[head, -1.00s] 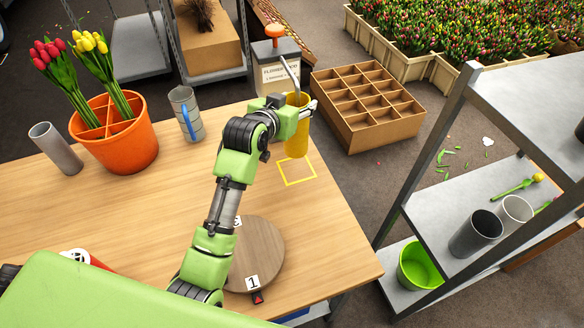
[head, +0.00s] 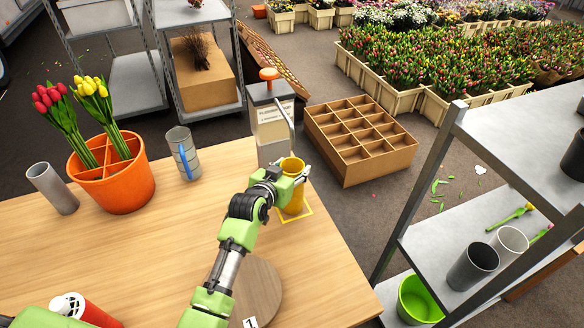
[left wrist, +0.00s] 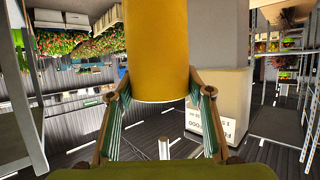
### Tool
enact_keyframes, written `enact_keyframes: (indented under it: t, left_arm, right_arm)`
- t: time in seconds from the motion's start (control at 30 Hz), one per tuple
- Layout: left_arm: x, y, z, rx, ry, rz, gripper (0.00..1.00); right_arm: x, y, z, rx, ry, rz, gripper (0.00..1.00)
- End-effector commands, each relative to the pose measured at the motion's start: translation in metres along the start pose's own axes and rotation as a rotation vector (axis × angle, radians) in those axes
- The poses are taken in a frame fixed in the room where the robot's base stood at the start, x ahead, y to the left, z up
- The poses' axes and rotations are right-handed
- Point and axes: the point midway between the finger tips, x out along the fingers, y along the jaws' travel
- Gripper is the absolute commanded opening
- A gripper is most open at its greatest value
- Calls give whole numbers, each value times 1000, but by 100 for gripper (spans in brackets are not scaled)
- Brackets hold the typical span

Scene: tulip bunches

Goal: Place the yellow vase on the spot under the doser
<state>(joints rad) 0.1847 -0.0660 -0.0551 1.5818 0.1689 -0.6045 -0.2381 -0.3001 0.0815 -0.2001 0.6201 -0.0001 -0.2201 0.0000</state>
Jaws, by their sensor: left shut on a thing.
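The yellow vase (head: 292,190) is upright at the table's far right edge. My left gripper (head: 297,177) is shut on it, and the left wrist view also shows the vase (left wrist: 157,50) between the two fingers. The yellow square outline (head: 307,213) marks the spot on the table. The vase's base appears within this outline; I cannot tell whether it touches the table. The doser (head: 271,120), a grey box with an orange knob and bent spout, stands just behind the vase. The spout's end is near the vase's mouth. My right gripper is not in view.
A round wooden turntable (head: 262,292) is partly behind my arm. A shelf (head: 440,250) stands at the right.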

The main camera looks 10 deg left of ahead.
Motion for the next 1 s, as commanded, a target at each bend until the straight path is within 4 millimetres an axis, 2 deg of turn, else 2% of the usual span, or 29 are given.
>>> enact_keyframes:
  t: [0.13, 0.17, 0.2, 0.67, 0.77, 1.0]
  left_arm:
    - [1, 0, 0, 1, 3, -1, 0]
    - [1, 0, 1, 1, 0, 0, 55]
    - [1, 0, 1, 1, 0, 0, 64]
    - [-5, 0, 0, 1, 2, -1, 64]
    - [-16, 0, 1, 2, 0, -1, 64]
    - [-59, 0, 1, 2, 1, -1, 64]
  right_arm:
    - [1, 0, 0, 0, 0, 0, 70]
    - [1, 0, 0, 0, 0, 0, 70]
    - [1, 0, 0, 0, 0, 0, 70]
    - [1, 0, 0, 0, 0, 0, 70]
    - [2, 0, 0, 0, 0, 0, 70]
    - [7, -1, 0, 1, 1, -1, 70]
